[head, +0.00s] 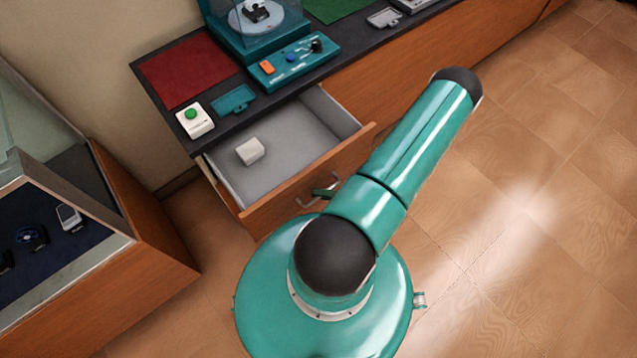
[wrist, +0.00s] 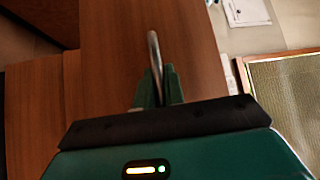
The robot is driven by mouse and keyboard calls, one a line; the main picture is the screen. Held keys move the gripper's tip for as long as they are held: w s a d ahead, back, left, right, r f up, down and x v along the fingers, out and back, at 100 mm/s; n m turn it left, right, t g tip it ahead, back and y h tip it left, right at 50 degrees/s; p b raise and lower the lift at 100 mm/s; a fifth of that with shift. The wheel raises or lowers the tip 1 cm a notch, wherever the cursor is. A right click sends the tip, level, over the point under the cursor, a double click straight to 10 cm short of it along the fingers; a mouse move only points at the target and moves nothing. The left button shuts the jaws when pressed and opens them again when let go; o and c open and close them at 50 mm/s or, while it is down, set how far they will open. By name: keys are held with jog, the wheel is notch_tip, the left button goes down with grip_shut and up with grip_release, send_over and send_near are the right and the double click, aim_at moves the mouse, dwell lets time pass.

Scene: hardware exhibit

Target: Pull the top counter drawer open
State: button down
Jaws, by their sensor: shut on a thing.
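The top counter drawer (head: 284,151) stands open below the dark countertop, with its grey interior showing. A small white block (head: 250,151) lies inside it. The drawer has a wooden front (head: 268,208) with a curved metal handle (head: 308,190). My gripper (head: 326,190) is at the handle, partly hidden by my arm in the head view. In the wrist view my gripper (wrist: 158,88) has its green fingers shut around the metal handle (wrist: 154,52), against the wooden drawer front (wrist: 110,50).
The countertop holds a red mat (head: 188,70), a white box with a green button (head: 194,120), a teal tray (head: 233,99) and a teal control panel (head: 293,60). A glass-topped display case (head: 130,262) stands at the left. The wooden floor (head: 530,230) is clear at the right.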

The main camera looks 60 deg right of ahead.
jog(key=c, duration=1.5)
grip_release()
jog(key=shift+s+d, duration=0.1)
jog(key=v, duration=1.3)
jog(key=shift+s+d, duration=0.1)
jog(key=shift+s, duration=0.25)
